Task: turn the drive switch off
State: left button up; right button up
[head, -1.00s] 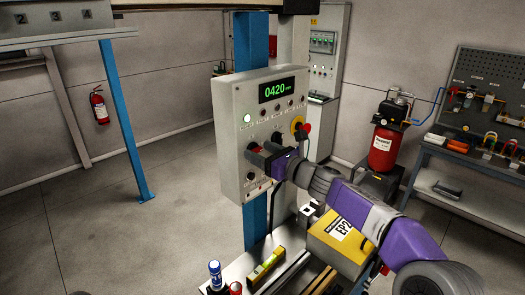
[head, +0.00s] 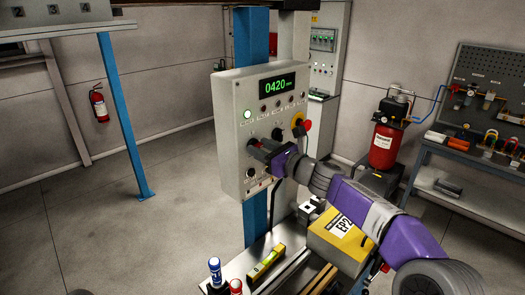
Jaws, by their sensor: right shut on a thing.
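The grey control box (head: 228,105) hangs on the blue post, with a green display (head: 277,87) reading 0420. A switch with a red part (head: 253,142) sits on its front at the left, largely hidden by my gripper; its label is too small to read, so I cannot tell its setting. My right gripper (head: 259,150) comes in from the right and is shut on this switch, its fingers tilted against the box. My left gripper is not in view.
A red mushroom button on a yellow plate (head: 297,119) stands out close above my right wrist. A black knob (head: 277,133) is beside my fingers. The floor at left is clear.

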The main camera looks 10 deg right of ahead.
jog(key=shift+s+a+f+n+b, duration=0.15)
jog(key=shift+n+b, duration=2.45)
jog(key=shift+n, duration=1.65)
jog(key=shift+a+f+n+b, duration=0.1)
jog(key=shift+n+b, duration=2.5)
jog(key=shift+n, duration=1.65)
jog(key=o, duration=1.1)
jog(key=shift+d, duration=0.1)
jog(key=shift+c, duration=0.2)
